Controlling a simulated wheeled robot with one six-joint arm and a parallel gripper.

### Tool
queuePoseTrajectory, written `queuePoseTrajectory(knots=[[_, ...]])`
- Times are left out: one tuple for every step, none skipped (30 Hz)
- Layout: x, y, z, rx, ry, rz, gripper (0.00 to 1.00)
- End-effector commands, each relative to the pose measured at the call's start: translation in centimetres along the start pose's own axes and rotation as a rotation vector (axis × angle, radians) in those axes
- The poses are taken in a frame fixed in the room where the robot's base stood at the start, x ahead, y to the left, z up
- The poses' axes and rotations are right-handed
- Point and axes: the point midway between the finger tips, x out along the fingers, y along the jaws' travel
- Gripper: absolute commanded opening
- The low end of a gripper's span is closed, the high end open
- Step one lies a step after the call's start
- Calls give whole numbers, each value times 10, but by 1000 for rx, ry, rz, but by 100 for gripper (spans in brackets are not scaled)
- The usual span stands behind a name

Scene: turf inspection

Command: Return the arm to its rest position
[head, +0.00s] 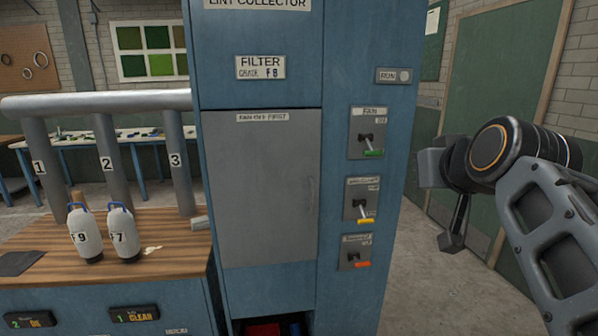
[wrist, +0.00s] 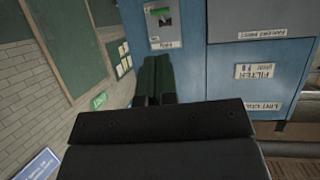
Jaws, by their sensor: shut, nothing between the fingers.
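My arm is at the right of the head view, bent, beside the blue lint collector cabinet (head: 385,90). My gripper (head: 452,241) is at the arm's dark lower end, right of the cabinet's switches and apart from them. Its fingers are hard to make out there. In the wrist view, my gripper (wrist: 153,72) shows as two dark green-tinted fingers side by side, shut and empty. The wrist picture is upside down, with the cabinet (wrist: 222,78) beyond the fingers. The dark gripper body hides much of its lower part.
Three lever switches with green (head: 373,153), yellow (head: 366,220) and orange (head: 362,264) marks are on the cabinet front. Two white bottles (head: 86,236) (head: 122,236) stand on the wooden bench top (head: 165,262). Bare floor (head: 412,270) lies right of the cabinet.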

Motion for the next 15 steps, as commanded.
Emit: queuePoseTrajectory(knots=[[8, 0, 14, 17, -40, 1, 0], [12, 0, 23, 28, -65, 2, 0], [18, 0, 36, 43, -99, 3, 0], [22, 0, 46, 54, -127, 4, 0], [27, -1, 57, 63, -156, 6, 0], [32, -2, 72, 77, -197, 7, 0], [36, -3, 84, 87, -227, 10, 0], [40, -4, 98, 96, -263, 10, 0], [45, -7, 117, 107, -310, 12, 0], [48, -9, 132, 115, -349, 15, 0], [51, -11, 149, 121, -392, 17, 0], [54, -15, 173, 127, -450, 19, 0], [56, -18, 190, 129, -493, 22, 0], [57, -21, 209, 129, -537, 23, 0], [57, -25, 231, 125, -591, 25, 0]])
